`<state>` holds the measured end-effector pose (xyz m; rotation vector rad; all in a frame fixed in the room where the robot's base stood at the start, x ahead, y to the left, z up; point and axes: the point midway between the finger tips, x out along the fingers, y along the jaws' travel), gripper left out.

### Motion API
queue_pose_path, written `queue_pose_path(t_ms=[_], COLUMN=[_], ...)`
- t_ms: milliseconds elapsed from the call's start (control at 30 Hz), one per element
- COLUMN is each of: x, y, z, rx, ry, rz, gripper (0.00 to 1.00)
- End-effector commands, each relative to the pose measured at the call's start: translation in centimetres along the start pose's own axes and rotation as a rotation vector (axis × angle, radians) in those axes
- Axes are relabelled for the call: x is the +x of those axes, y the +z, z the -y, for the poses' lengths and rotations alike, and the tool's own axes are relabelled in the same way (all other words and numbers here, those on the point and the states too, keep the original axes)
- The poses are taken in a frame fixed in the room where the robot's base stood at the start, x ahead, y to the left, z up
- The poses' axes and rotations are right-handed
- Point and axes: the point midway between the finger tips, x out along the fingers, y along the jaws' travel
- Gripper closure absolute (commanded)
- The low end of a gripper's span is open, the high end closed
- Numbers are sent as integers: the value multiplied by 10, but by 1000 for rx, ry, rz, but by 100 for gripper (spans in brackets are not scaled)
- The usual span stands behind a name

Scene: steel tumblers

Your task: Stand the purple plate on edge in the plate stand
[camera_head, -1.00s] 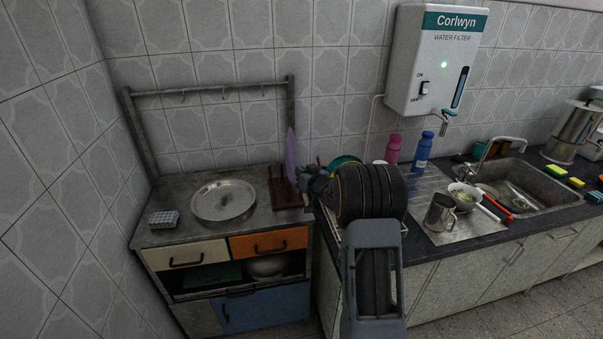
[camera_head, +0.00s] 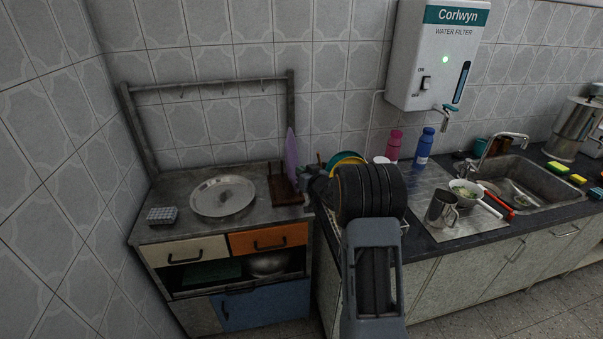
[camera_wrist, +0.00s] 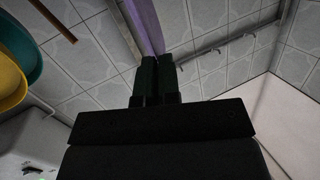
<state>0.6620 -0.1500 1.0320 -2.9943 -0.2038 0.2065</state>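The purple plate (camera_head: 291,150) stands on edge, seen nearly edge-on, at the right end of the steel worktop. It also shows as a purple strip in the wrist view (camera_wrist: 145,22). The brown wooden plate stand (camera_head: 283,190) is on the worktop right below and beside the plate; I cannot tell whether the plate's lower edge is in a slot. My gripper (camera_head: 301,173) is at the plate's right side. In the wrist view its dark fingers (camera_wrist: 157,72) are closed around the plate's edge. My arm hides part of the area right of the stand.
A steel plate (camera_head: 222,196) and a small grey box (camera_head: 162,215) lie left on the worktop. A metal rail with hooks (camera_head: 210,87) stands behind. Yellow and teal dishes (camera_head: 348,157), a pink bottle (camera_head: 394,145) and a blue bottle (camera_head: 424,147) are to the right.

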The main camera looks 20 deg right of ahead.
Motion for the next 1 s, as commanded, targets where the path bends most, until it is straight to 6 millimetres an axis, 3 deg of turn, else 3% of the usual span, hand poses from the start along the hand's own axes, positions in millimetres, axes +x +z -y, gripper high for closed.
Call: queue_pose_path(t_ms=[133, 467, 767, 1000], x=[0, 0, -3, -39], y=[0, 0, 0, 1], z=[0, 0, 0, -1], rx=[0, 0, 0, 0], ry=[0, 0, 1, 3], rz=[-1, 0, 0, -1], gripper=[100, 67, 67, 67])
